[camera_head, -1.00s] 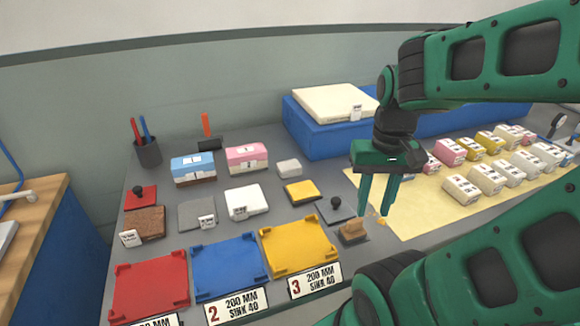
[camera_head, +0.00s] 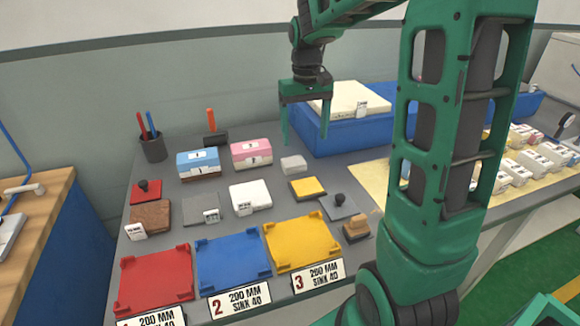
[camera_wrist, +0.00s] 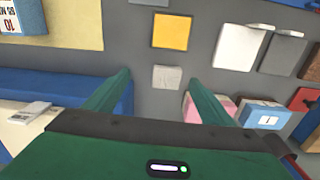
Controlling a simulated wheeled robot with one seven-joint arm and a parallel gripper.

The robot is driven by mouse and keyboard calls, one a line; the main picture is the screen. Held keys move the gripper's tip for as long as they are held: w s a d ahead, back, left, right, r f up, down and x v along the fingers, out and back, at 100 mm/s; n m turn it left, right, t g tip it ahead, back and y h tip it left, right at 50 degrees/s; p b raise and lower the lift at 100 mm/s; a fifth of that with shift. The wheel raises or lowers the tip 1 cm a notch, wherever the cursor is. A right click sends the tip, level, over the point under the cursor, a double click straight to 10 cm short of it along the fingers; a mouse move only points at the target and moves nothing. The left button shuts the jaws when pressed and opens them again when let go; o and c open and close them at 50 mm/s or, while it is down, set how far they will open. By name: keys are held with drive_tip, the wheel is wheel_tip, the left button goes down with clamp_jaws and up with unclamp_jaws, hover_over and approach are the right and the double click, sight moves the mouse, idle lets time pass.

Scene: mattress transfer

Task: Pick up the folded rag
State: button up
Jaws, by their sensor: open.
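The folded rag looks to be the small off-white pad (camera_head: 293,164) lying flat on the grey table, right of the pink-topped box and behind the yellow pad. In the wrist view the same pad (camera_wrist: 167,77) shows between my finger tips, with faint marks on top. My gripper (camera_head: 305,140) is open and empty, pointing down above the table near the rag and in front of the blue platform. In the wrist view my gripper's two fingers (camera_wrist: 157,86) stand apart on either side of the rag. The exact height above it is hard to tell.
The pink-topped box (camera_head: 251,153) and blue-topped box (camera_head: 198,163) stand left of the rag. The blue platform (camera_head: 330,137) with a cream slab (camera_head: 345,97) rises behind right. The yellow pad (camera_head: 308,188) lies in front. Red, blue and yellow trays line the front edge.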

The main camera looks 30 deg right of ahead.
sight(293, 161)
drive_tip(key=shift+n, duration=0.3)
drive_tip(key=shift+w+a+f, duration=0.15)
drive_tip(key=shift+w+f, duration=0.55)
drive_tip(key=shift+f, duration=1.25)
drive_tip(key=shift+w+a+f, duration=0.2)
drive_tip(key=shift+w+f, duration=0.5)
drive_tip(key=shift+f, duration=1.2)
drive_tip(key=shift+w+a+f, duration=0.15)
drive_tip(key=shift+w+f, duration=0.55)
drive_tip(key=shift+f, duration=1.25)
drive_tip(key=c, duration=1.1)
